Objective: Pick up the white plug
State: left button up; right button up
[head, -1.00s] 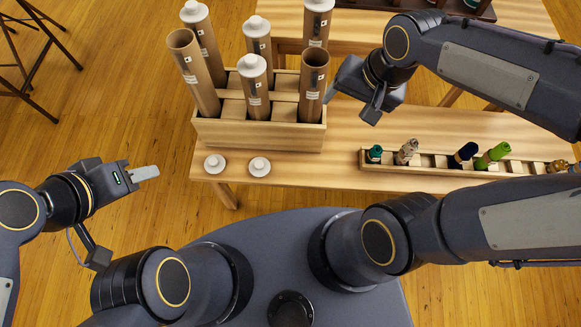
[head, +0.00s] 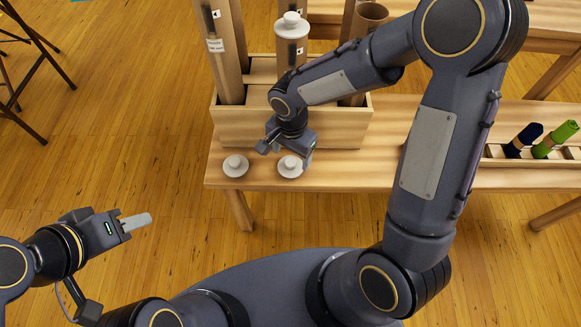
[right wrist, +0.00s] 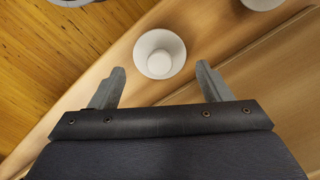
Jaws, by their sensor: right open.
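Two small white plugs stand on the light wood table in front of the tube crate: a left one (head: 235,166) and a right one (head: 290,167). My right gripper (head: 287,153) is open and empty above and just behind the right plug, its fingers spread to either side. In the right wrist view the right plug (right wrist: 159,54) lies ahead of the open fingertips (right wrist: 160,70), roughly centred between them. The left plug (right wrist: 262,3) is cut by the top edge there. My left gripper (head: 135,222) hangs over the floor; its jaw opening cannot be made out.
A wooden crate (head: 235,127) holds tall cardboard tubes close behind my right gripper; one tube has a white cap (head: 291,24). Table space left of the plugs is narrow.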

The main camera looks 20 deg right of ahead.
aim_at(291, 161)
notch_tip(291, 161, down, 4)
jog(key=shift+r+b, duration=0.1)
jog(key=shift+b, duration=0.55)
jog(key=c, duration=0.7)
